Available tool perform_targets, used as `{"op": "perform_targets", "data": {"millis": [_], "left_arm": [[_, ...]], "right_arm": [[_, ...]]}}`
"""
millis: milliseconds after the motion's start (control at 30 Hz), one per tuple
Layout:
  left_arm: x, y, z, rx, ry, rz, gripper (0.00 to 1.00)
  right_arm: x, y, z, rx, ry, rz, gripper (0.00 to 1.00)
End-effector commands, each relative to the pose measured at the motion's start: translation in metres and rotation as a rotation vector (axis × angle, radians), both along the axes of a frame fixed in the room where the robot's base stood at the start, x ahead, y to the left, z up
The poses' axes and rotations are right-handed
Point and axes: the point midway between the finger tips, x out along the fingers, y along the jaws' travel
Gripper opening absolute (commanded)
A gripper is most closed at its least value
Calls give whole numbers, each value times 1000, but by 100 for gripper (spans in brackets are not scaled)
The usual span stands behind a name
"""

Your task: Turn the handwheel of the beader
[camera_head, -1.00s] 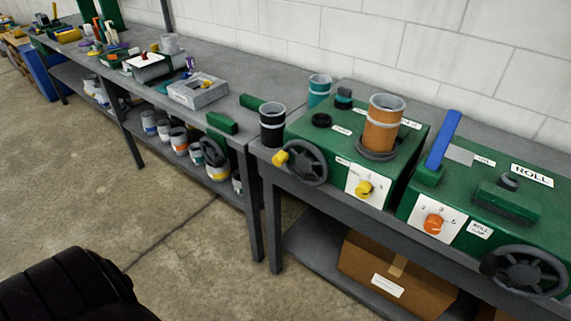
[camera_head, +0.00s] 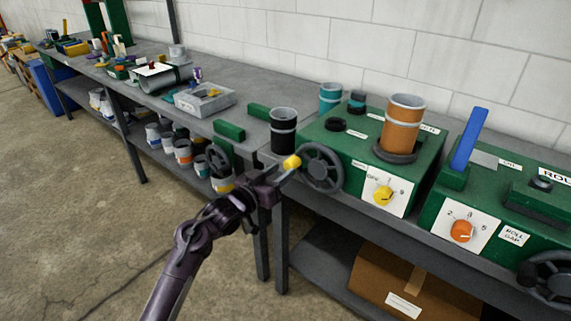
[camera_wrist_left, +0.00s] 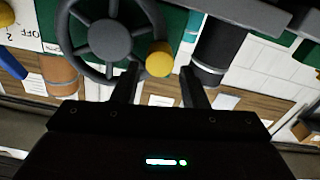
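A dark grey handwheel (camera_head: 321,167) with spokes is on the front of a green machine (camera_head: 345,150) with a yellow dial; I take it as the beader, though its small label is unreadable. The wheel's yellow knob (camera_head: 292,162) is at its upper left. My left gripper (camera_head: 283,178) is at the knob in the head view. In the left wrist view, its two fingers (camera_wrist_left: 158,80) are apart, with the yellow knob (camera_wrist_left: 159,58) at the gap between their tips; contact cannot be told. The handwheel (camera_wrist_left: 110,40) is left of the knob there. My right gripper is not in view.
A black pipe (camera_head: 283,132) stands left of the machine, and an orange pipe (camera_head: 403,122) stands on it. A second green machine (camera_head: 500,205) marked ROLL, with its own handwheel (camera_head: 551,280), is at the right. A cardboard box (camera_head: 405,285) is on the lower shelf.

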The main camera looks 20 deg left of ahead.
Motion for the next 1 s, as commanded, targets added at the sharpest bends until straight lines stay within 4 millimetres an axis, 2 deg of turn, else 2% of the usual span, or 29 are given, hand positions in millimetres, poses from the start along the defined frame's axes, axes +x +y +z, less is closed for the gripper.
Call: {"op": "perform_targets", "data": {"millis": [200, 333, 500, 733, 1000], "left_arm": [[35, -13, 2, 0, -1, 1, 40], [49, -18, 1, -1, 1, 1, 40], [56, -20, 0, 2, 2, 2, 40], [57, -20, -1, 3, 1, 2, 40], [57, -20, -1, 2, 2, 2, 4]], "right_arm": [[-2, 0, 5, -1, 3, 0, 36], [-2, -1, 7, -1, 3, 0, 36], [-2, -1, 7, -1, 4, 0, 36], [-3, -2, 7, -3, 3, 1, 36], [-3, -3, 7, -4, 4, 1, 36]]}}
